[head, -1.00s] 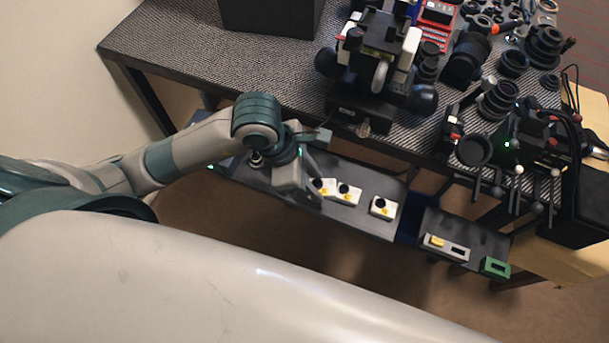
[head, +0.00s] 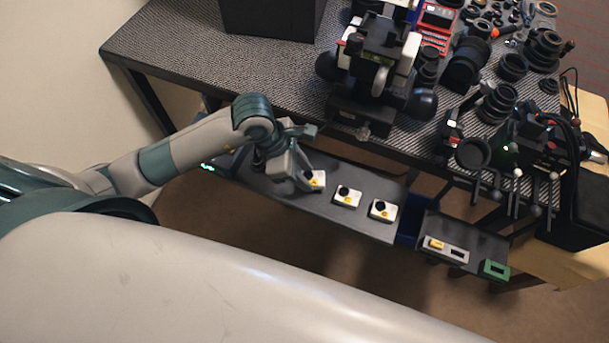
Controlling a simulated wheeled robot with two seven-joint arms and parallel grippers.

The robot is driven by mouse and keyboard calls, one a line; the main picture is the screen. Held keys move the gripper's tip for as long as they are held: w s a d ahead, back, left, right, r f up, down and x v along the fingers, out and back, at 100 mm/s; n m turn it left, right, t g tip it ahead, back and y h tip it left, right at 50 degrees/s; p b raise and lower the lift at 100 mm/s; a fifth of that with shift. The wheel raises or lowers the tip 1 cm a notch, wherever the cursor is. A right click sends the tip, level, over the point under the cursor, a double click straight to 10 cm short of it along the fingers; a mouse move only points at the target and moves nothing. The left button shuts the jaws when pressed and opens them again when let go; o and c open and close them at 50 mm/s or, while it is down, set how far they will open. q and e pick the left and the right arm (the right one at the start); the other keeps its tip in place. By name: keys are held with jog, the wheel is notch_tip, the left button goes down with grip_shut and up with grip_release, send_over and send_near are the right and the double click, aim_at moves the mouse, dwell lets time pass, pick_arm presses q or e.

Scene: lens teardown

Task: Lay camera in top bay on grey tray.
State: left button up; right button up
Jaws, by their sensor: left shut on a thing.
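Three small white blocks with black round lenses and yellow marks, which look like cameras, are in a row on the long dark shelf (head: 270,190): a left one (head: 317,178), a middle one (head: 347,196) and a right one (head: 383,210). My left gripper (head: 308,183) is shut on the left camera, partly hiding it. A small light grey tray (head: 447,249) lies on the shorter dark shelf at right. Its left bay holds a yellow piece (head: 437,242); its right bay looks dark and empty. My right gripper is not in view.
A green frame (head: 495,268) lies right of the grey tray. A blue gap (head: 411,228) separates the two shelves. Above them, the patterned table (head: 200,50) holds a microscope-like device (head: 378,60), lenses and stands; several rods hang over its front edge at right.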

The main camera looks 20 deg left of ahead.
pick_arm(q)
jog(key=shift+f, duration=1.05)
jog(key=shift+f, duration=0.15)
jog(key=o, duration=1.1)
jog(key=shift+c, duration=0.2)
jog(key=v, duration=1.2)
jog(key=shift+r, duration=0.2)
